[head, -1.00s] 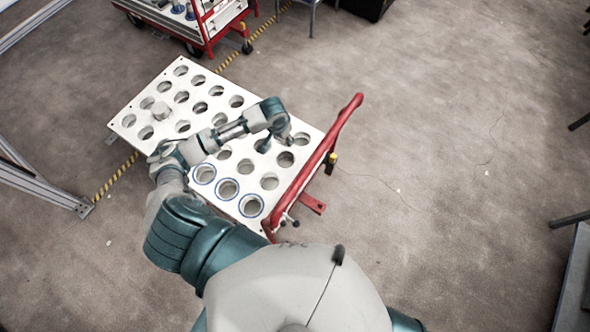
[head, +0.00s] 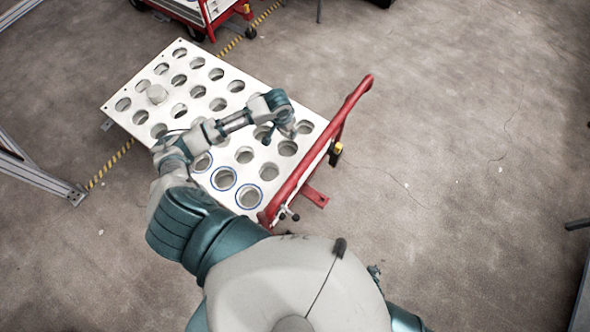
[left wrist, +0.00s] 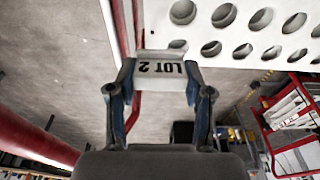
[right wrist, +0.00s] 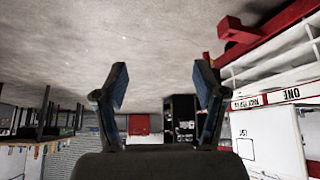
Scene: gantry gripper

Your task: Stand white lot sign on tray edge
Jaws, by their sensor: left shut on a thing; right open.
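A white sign (left wrist: 163,69) with dark "LOT 2" lettering, upside down in the left wrist view, sits between the fingertips of my left gripper (left wrist: 158,80). That gripper is shut on it. In the head view my left gripper (head: 287,124) is above the right part of the white tray (head: 140,82), near the red handle side. The sign cannot be made out there. The tray's edge lies just beyond the sign in the left wrist view; I cannot tell whether they touch. My right gripper (right wrist: 160,85) is open and empty, facing floor and distant shelving.
Another red cart (head: 208,15) stands behind. Floor to the right is clear.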

